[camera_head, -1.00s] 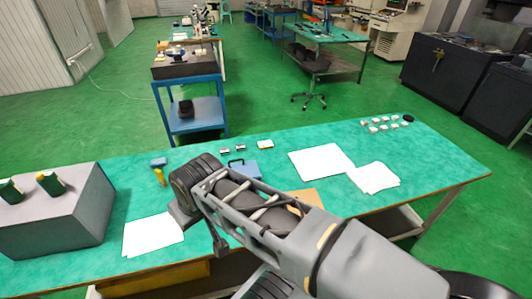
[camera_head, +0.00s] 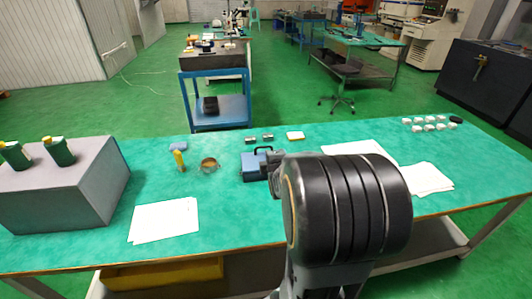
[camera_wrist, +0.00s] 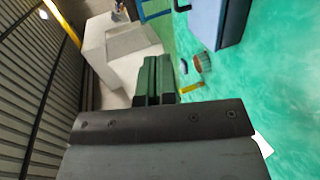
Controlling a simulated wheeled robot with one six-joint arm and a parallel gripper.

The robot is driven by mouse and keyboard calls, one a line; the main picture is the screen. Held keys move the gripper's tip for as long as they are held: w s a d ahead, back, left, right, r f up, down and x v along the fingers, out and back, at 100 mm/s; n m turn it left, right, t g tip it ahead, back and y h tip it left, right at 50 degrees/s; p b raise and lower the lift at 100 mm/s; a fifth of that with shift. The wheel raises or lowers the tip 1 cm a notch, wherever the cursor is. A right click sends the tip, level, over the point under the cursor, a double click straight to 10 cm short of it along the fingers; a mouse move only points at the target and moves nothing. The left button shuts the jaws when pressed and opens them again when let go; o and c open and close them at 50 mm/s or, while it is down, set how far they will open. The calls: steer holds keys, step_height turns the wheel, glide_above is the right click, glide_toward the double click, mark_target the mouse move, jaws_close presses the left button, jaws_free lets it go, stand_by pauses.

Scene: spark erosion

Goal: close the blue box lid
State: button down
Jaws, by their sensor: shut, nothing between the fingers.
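The blue box (camera_head: 251,168) stands on the green table in the head view, with a dark handle at its top. My arm hides its right side, and I cannot tell how far its lid is open. In the wrist view a blue body, likely this box (camera_wrist: 207,22), fills part of the top edge. My gripper (camera_wrist: 158,65) shows there as two dark green fingers, shut together and empty, to the left of the blue body and apart from it in the picture. In the head view the fingers are hidden behind my arm.
A grey block (camera_head: 60,200) with two green bottles stands at the table's left. A yellow-handled tool (camera_head: 179,160) and a round ring-like item (camera_head: 209,165) lie left of the box. Paper sheets (camera_head: 163,221) lie in front. Small white parts (camera_head: 430,126) sit far right.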

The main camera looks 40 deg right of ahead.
steer(key=p+x, duration=0.1)
steer(key=x, duration=1.2)
steer(key=shift+w+p, duration=0.2)
steer(key=shift+p, duration=0.15)
